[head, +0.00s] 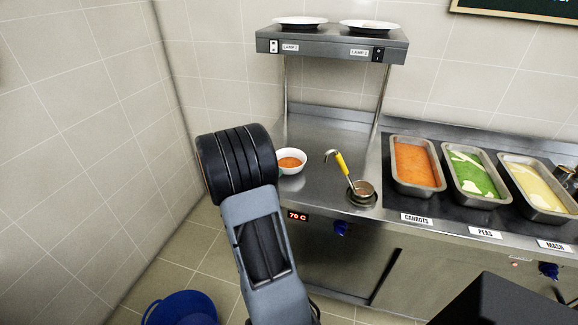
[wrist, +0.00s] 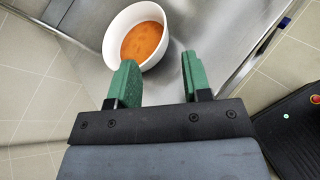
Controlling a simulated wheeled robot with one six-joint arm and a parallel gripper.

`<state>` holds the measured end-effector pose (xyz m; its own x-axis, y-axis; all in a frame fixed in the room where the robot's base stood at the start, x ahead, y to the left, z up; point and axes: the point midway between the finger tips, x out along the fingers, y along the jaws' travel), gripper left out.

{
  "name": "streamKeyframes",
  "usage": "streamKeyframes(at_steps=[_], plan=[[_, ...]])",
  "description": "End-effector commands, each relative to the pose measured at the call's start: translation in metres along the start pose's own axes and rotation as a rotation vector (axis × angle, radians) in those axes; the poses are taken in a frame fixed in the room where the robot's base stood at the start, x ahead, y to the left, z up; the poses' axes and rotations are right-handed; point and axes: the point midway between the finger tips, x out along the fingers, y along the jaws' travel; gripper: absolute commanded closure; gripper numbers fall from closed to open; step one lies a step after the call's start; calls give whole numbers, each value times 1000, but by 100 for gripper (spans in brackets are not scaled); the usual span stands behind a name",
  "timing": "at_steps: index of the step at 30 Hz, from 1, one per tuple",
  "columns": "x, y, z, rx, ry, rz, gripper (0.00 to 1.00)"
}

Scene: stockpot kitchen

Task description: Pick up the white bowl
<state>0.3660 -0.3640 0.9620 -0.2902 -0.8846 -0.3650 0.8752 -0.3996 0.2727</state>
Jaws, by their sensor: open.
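The white bowl (head: 291,161) holds orange soup and stands on the steel counter, just right of my arm in the head view. In the wrist view the white bowl (wrist: 116,37) is at the upper middle, near the counter's edge. My gripper (wrist: 158,76) is open, with two green fingers apart and nothing visible between them. The left fingertip overlaps the near rim of the bowl in the picture; I cannot tell whether it touches. The right finger is clear of the bowl to its right. In the head view my arm mostly hides the gripper.
A ladle with a yellow handle (head: 341,164) stands in a round well right of the bowl. Trays of carrots (head: 392,178), peas (head: 449,180) and mash (head: 508,186) lie further right. A lamp shelf (head: 330,45) carries two plates above. A blue bucket (head: 182,308) is on the floor.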

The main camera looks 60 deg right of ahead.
Motion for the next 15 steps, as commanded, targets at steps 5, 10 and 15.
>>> streamKeyframes(at_steps=[5, 10, 15], plan=[[30, -1, 0, 2, 2, -3, 55], [46, 0, 0, 3, 3, -1, 55], [54, 0, 0, 3, 2, -1, 55]])
